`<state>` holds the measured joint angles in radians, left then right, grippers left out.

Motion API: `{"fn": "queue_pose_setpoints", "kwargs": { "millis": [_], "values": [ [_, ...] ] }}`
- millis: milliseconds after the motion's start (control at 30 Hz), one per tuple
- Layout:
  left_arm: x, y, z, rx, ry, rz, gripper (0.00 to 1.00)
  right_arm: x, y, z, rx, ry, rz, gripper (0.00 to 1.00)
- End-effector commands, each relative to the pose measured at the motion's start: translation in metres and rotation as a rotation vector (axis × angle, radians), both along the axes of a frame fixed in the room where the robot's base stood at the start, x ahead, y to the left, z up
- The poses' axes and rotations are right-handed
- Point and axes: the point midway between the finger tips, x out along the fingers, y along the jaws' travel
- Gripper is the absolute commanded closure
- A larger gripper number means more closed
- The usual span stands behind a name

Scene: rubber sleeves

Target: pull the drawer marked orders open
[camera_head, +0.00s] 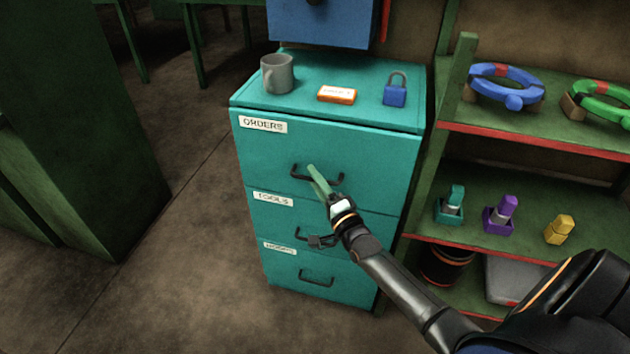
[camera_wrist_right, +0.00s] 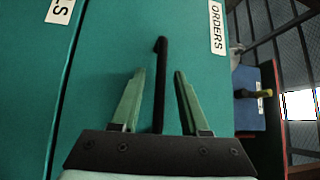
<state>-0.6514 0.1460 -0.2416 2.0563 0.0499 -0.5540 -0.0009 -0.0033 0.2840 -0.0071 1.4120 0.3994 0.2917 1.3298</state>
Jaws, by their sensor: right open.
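The orders drawer (camera_head: 265,152) is the top drawer of a teal cabinet and looks shut, its front flush with the drawers below. Its white label (camera_head: 263,124) reads ORDERS; it also shows in the right wrist view (camera_wrist_right: 217,28). Its dark bar handle (camera_head: 298,174) is partly covered by my right gripper (camera_head: 313,178) in the head view. In the right wrist view, my right gripper (camera_wrist_right: 159,74) is open with the handle (camera_wrist_right: 160,60) between its two green fingers. Gaps show on both sides of the handle. My left gripper is not in view.
A grey mug (camera_head: 277,76), an orange-and-white box (camera_head: 337,94) and a blue padlock (camera_head: 395,95) stand on the cabinet top. The tools drawer (camera_head: 275,220) is below. Green shelves (camera_head: 540,130) with parts stand close on the right. Floor (camera_head: 205,190) is clear on the left.

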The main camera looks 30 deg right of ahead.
Motion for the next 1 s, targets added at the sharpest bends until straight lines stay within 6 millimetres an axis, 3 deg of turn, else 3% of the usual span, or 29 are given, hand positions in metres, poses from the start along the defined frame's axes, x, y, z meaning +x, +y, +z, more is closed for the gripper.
{"fn": "queue_pose_setpoints", "kwargs": {
  "millis": [333,700,1000],
  "values": [
    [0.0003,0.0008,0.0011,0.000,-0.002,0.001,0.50,0.0033,0.0003,0.0006,0.000,0.000,0.001,0.56],
    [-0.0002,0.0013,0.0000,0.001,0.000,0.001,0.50,0.0031,0.0002,0.0006,0.000,0.000,0.001,0.98],
    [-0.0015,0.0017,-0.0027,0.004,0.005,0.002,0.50,0.0030,0.0001,0.0005,0.000,0.000,0.001,1.00]
  ]
}}
